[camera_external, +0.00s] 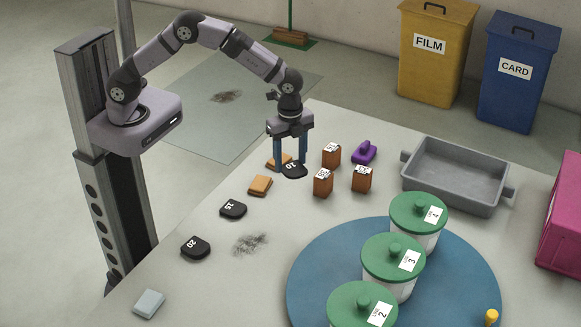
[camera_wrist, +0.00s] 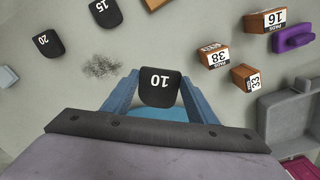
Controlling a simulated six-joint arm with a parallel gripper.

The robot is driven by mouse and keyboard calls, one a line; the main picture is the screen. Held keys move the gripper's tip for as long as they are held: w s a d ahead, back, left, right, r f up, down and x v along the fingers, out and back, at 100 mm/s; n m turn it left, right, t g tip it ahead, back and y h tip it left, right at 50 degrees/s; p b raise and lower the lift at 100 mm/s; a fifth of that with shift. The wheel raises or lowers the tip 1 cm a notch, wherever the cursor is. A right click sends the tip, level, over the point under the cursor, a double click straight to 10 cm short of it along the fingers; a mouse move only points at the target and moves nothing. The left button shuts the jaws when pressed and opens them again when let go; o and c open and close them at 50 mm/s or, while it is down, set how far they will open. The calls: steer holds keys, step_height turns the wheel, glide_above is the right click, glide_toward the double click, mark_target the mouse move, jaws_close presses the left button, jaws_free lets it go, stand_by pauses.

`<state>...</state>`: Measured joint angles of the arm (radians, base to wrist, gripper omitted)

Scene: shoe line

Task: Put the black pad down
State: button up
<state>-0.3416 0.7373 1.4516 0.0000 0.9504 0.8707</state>
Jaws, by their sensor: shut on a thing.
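The black pad marked 10 (camera_external: 293,170) is between the blue fingers of my gripper (camera_external: 291,166). In the wrist view the pad (camera_wrist: 160,88) sits between the two fingertips (camera_wrist: 159,90), its number facing the camera. My gripper is shut on it and points down over the table's far left part. I cannot tell whether the pad touches the table. Two more black pads lie on the table: one marked 15 (camera_external: 233,209) and one marked 20 (camera_external: 195,248).
Orange-brown pads (camera_external: 260,185) lie near the gripper. Small brown boxes (camera_external: 323,182), a purple object (camera_external: 364,152) and a grey tray (camera_external: 456,172) stand to the right. A blue disc (camera_external: 441,285) carries green-lidded tubs (camera_external: 393,257). A dark smudge (camera_external: 250,243) marks bare table.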

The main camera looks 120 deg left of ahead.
mark_target(285, 212)
step_height(285, 212, down, 7)
steer(key=s+n, duration=0.1)
steer(key=n, duration=0.5)
steer(key=shift+s+d+f, duration=0.2)
steer(key=shift+d, duration=0.05)
steer(key=shift+f, duration=0.1)
steer(key=shift+f+p, duration=0.6)
steer(key=shift+f, duration=4.3)
steer(key=shift+f, duration=0.2)
steer(key=o, duration=1.1)
steer(key=shift+c, duration=0.2)
